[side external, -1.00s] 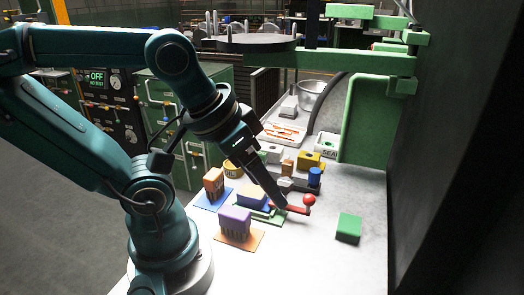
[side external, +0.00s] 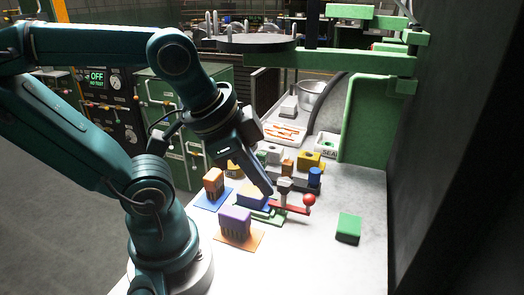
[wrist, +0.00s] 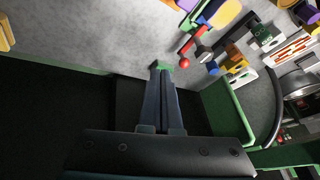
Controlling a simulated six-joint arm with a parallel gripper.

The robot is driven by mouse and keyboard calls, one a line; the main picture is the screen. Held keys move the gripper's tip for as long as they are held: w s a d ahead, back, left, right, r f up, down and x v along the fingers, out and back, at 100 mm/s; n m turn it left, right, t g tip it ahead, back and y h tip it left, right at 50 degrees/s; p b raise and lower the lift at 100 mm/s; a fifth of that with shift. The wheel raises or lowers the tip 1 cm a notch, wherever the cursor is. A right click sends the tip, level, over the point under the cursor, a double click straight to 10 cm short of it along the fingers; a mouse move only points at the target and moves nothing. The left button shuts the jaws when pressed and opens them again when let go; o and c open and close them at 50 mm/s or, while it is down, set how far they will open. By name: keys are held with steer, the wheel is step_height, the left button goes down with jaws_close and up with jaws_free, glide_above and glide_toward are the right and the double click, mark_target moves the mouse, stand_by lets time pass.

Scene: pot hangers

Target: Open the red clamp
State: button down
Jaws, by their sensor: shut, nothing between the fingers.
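A grey knob (side external: 284,186) stands beside the bar. My gripper (side external: 267,192) is shut and empty, its tip up and left of the ball, over the clamp's left part. In the wrist view the ball (wrist: 186,64) shows just right of my shut fingertips (wrist: 161,68). The gap between fingers and clamp cannot be judged.
A purple block (side external: 235,222) and an orange block (side external: 213,184) stand on mats to the left. A green block (side external: 348,228) lies right. Several small blocks and a white tray (side external: 284,134) are behind.

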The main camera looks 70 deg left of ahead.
steer(key=w+d+f+m+g+y, duration=0.1)
steer(key=w+m+g, duration=0.1)
steer(key=m, duration=0.8)
steer(key=w+d+f+m+g+y, duration=0.1)
steer(key=w+m, duration=0.4)
steer(key=m, duration=0.5)
steer(key=shift+w+d+m+g, duration=0.25)
steer(key=shift+d+m+g, duration=0.15)
steer(key=shift+d+g, duration=0.15)
steer(key=x, duration=1)
steer(key=shift+a+f, duration=0.15)
steer(key=shift+f, duration=0.1)
steer(key=shift+w+a+r, duration=0.25)
steer(key=shift+w+a, duration=0.15)
steer(key=shift+a, duration=0.1)
steer(key=shift+w+a+r, duration=0.2)
steer(key=shift+w+a, duration=0.15)
steer(key=shift+a, duration=0.15)
steer(key=shift+w+a+r, duration=0.2)
steer(key=shift+w+a, duration=0.2)
steer(key=shift+a, duration=0.2)
